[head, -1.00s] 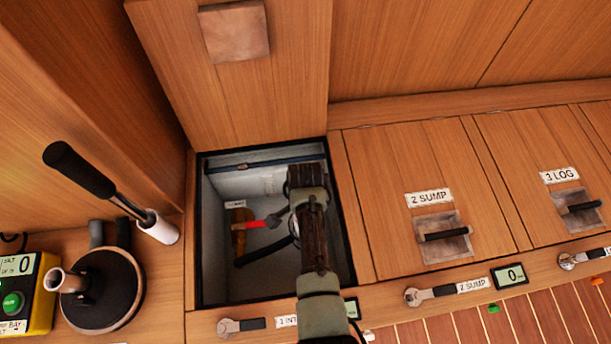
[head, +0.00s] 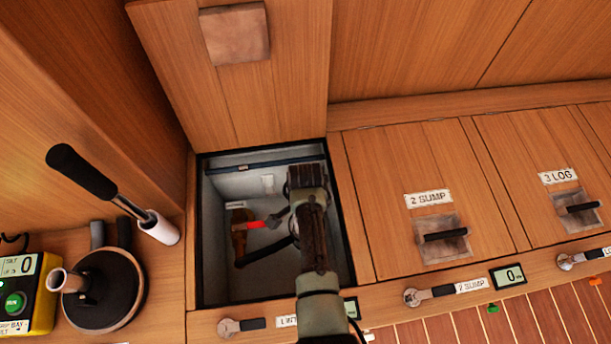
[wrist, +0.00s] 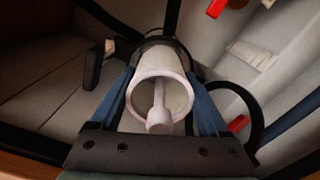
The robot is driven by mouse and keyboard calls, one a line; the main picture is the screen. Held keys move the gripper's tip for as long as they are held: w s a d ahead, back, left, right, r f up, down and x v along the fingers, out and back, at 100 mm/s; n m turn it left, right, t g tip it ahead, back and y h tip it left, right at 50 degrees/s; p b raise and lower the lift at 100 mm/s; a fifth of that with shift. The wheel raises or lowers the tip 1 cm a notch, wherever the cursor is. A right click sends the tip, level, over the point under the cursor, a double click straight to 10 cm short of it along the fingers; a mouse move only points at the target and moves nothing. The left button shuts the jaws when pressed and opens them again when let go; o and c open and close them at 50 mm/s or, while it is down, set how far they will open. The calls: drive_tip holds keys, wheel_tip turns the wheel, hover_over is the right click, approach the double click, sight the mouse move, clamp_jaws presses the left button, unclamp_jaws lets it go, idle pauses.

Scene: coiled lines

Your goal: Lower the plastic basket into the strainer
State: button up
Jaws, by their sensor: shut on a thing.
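In the wrist view my gripper (wrist: 161,72) has its two blue fingers on either side of a pale, open-ended round basket (wrist: 178,94), and is shut on it. A pale stem with a rounded knob stands inside its mouth. A dark collar shows around its far end; I cannot tell whether this is the strainer or whether the basket touches it. In the head view my arm reaches down into the open locker (head: 212,275), and my wrist hides the basket and the fingertips.
A red handle (head: 255,224), a brown fitting (head: 239,230) and a black hose (head: 262,252) lie in the locker, left of my arm. The raised lid (head: 230,105) is behind. A closed hatch, 2 SUMP (head: 400,190), is on the right. A long black-gripped lever (head: 82,172) stands left.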

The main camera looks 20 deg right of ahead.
drive_tip(key=shift+f+b, duration=0.35)
drive_tip(key=shift+f, duration=0.1)
drive_tip(key=shift+r+p, duration=0.5)
drive_tip(key=shift+p, duration=0.45)
idle(1.0)
drive_tip(key=shift+f+b, duration=0.45)
drive_tip(key=shift+f, duration=0.05)
idle(0.4)
drive_tip(key=shift+r+p, duration=0.5)
drive_tip(key=shift+p, duration=0.4)
idle(0.8)
idle(0.3)
drive_tip(key=o, duration=1.4)
wheel_tip(320, 180, up, 7)
drive_tip(key=p, duration=0.7)
